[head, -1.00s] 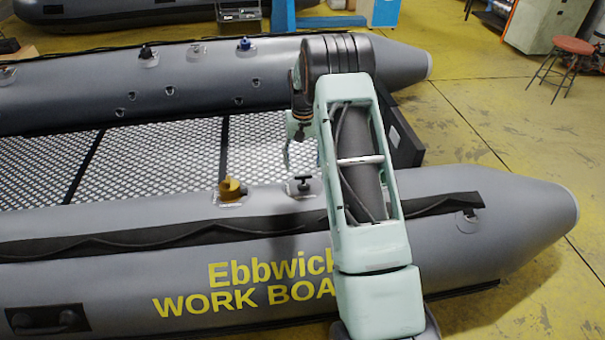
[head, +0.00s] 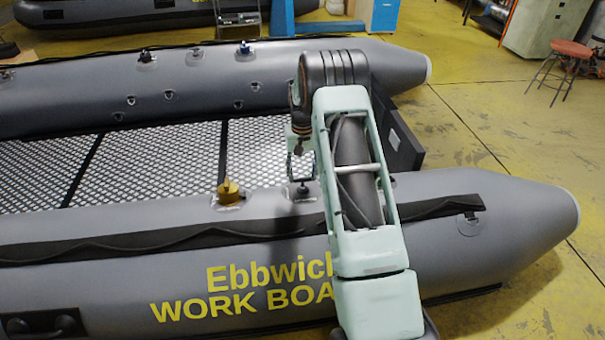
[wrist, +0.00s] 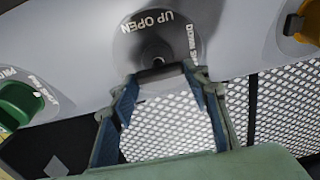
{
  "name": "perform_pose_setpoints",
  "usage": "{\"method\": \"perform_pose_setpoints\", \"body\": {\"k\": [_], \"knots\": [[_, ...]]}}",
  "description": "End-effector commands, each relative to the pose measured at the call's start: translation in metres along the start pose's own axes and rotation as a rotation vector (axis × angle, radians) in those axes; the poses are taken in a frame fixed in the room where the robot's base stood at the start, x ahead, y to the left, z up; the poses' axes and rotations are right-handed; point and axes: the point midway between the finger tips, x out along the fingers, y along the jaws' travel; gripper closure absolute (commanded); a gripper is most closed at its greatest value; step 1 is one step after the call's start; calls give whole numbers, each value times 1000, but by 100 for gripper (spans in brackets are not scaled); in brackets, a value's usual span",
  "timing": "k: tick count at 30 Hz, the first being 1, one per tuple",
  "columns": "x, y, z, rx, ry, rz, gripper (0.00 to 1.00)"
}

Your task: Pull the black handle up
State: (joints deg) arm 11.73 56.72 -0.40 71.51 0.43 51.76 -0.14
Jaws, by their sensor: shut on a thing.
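The black handle (wrist: 158,72) is a short T-bar on a stem on the grey boat tube, in the middle of a round patch lettered "UP OPEN" and "DOWN SH…" in the wrist view. My gripper (wrist: 162,80) is shut on the handle, with one finger at each end of the bar. In the head view the handle (head: 303,191) shows small on the near tube, with my gripper (head: 300,178) reaching down onto it from above. My arm and gripper partly hide the contact there.
A yellow-brown valve (head: 229,190) stands left of the handle on the same tube. A green valve (wrist: 20,104) is at the left in the wrist view. The metal mesh floor (head: 160,165) lies beyond the tube. The far tube (head: 200,85) bears several fittings.

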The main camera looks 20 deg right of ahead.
Motion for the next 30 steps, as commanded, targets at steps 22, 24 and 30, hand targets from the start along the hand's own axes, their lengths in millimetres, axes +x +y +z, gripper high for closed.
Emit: {"method": "perform_pose_setpoints", "body": {"k": [22,24,30], "knots": [[-31,0,-4,0,1,0,100],[-32,0,-4,0,2,0,100],[-31,0,-4,0,2,0,41]]}}
